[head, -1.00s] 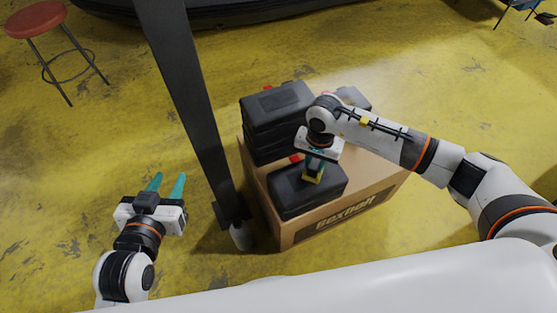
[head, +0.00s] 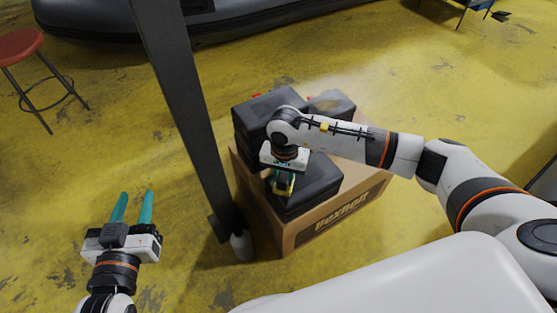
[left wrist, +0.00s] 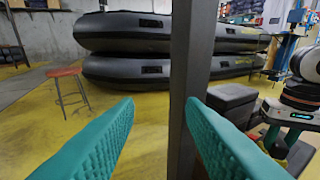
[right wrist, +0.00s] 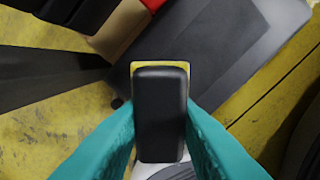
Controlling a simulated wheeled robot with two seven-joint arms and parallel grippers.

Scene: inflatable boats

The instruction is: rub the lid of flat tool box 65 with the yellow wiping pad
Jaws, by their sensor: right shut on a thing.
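The yellow wiping pad (head: 281,190) has a black handle (right wrist: 160,112), and its yellow edge shows in the right wrist view (right wrist: 160,65). My right gripper (head: 284,174) is shut on the handle. It holds the pad at the left part of the lid of a black flat tool box (head: 318,180), the front one on the carton. The lid (right wrist: 225,65) also shows in the right wrist view. I cannot tell whether the pad touches it, and no number is readable. My left gripper (head: 132,212) is open and empty, left of the post.
The tool boxes stand on a cardboard carton (head: 335,220). More black boxes (head: 262,108) are stacked behind. A dark post (head: 185,100) rises left of the carton. A red stool (head: 20,46) and grey inflatable boats (left wrist: 125,70) stand further off. Yellow floor is clear around.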

